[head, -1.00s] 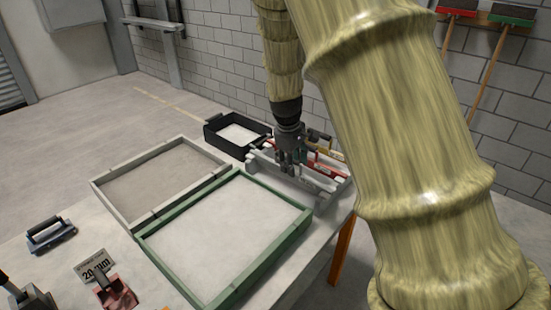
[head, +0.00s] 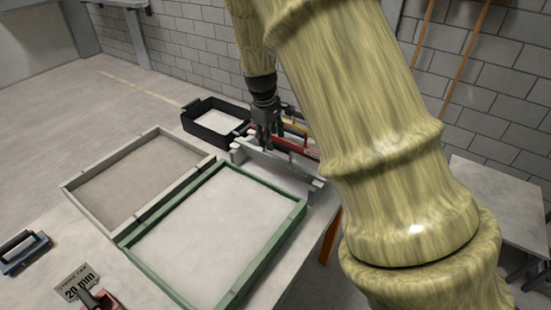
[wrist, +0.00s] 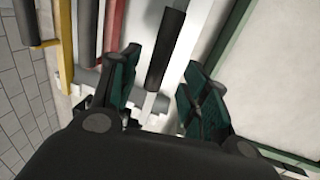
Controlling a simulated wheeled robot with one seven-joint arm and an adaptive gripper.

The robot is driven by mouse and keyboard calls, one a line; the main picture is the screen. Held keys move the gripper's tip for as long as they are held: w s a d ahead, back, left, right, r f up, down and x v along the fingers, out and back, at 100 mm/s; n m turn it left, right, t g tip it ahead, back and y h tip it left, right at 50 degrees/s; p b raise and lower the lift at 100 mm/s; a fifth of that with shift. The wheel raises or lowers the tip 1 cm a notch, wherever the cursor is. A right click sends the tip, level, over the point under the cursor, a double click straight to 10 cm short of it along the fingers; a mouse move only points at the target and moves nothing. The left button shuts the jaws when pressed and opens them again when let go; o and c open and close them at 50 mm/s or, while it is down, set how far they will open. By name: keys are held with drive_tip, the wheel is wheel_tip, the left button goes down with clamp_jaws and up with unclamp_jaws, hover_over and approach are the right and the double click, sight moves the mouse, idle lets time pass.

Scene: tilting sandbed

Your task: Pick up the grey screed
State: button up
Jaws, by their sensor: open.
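The grey screed appears to be the pale grey bar (head: 292,170) nearest the green frame in the tool rack, partly hidden by my gripper. In the wrist view a pale bar (wrist: 205,32) carries a dark handle (wrist: 166,45) that lies between my fingers. My gripper (head: 265,146) is above the rack, pointing down. In the wrist view my gripper (wrist: 160,78) is open, one finger on each side of the handle, with gaps on both sides. Whether the fingertips are below the handle's top, I cannot tell.
A red screed (wrist: 66,45) and a yellow one (wrist: 27,25) lie beside it in the rack. A green frame (head: 262,262) and a grey frame (head: 95,225) hold smooth beds. A black tray (head: 193,118) stands behind. A dark-handled float (head: 22,250) lies at left.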

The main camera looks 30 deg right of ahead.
sight(277, 144)
drive_tip(key=shift+s+d+f+p, duration=0.2)
drive_tip(key=shift+s+d+p, duration=0.05)
drive_tip(key=shift+s, duration=0.15)
drive_tip(key=shift+s+d+f+p, duration=0.2)
drive_tip(key=shift+s, duration=0.2)
drive_tip(key=f, duration=0.3)
drive_tip(key=shift+w+d+p, duration=0.35)
drive_tip(key=shift+s+f, duration=0.15)
drive_tip(key=shift+f, duration=0.1)
clamp_jaws()
